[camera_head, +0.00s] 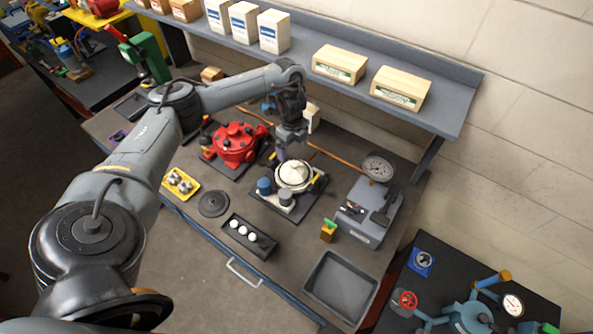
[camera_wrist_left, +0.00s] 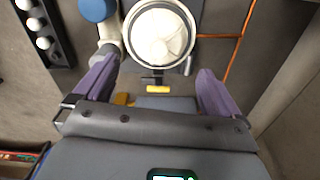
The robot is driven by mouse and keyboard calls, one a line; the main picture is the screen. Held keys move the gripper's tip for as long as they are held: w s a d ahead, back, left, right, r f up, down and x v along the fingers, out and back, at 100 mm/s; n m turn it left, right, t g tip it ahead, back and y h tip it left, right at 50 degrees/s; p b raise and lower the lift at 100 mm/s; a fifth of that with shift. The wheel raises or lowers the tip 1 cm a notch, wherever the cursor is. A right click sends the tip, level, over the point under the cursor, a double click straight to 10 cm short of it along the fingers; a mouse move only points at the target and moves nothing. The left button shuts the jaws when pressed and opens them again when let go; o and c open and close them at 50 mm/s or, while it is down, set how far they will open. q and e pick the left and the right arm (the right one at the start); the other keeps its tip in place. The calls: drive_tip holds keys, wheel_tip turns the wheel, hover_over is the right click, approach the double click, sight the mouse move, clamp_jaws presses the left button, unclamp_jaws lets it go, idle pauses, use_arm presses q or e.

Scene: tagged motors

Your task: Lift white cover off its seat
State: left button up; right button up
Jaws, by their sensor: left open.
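The white cover (camera_head: 293,173) is a round, domed lid seated on a pale round housing on a dark base plate, in the middle of the bench. It also shows in the left wrist view (camera_wrist_left: 160,36), top centre, ringed by the housing's rim. My left gripper (camera_head: 283,152) is above and just behind the cover, pointing down. In the left wrist view its two purple fingers (camera_wrist_left: 157,72) are spread wide and empty, with the cover beyond their tips. My right gripper is in neither view.
A blue-topped cylinder (camera_head: 264,187) and another small one stand close beside the housing. A red motor (camera_head: 237,143) is to the left. A black tray with white balls (camera_head: 249,236) lies in front. A grey gauge box (camera_head: 369,209) stands right; an empty grey tray (camera_head: 341,287) lies front right.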

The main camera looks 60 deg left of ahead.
sight(294, 163)
use_arm(q)
drive_tip(key=f+b, duration=0.2)
drive_tip(key=f, duration=0.3)
drive_tip(key=shift+d+f, duration=0.1)
drive_tip(key=shift+d, duration=0.1)
wheel_tip(294, 163, down, 3)
drive_tip(key=shift+d+f+b, duration=0.1)
drive_tip(key=shift+b, duration=0.4)
drive_tip(key=shift+f, duration=0.55)
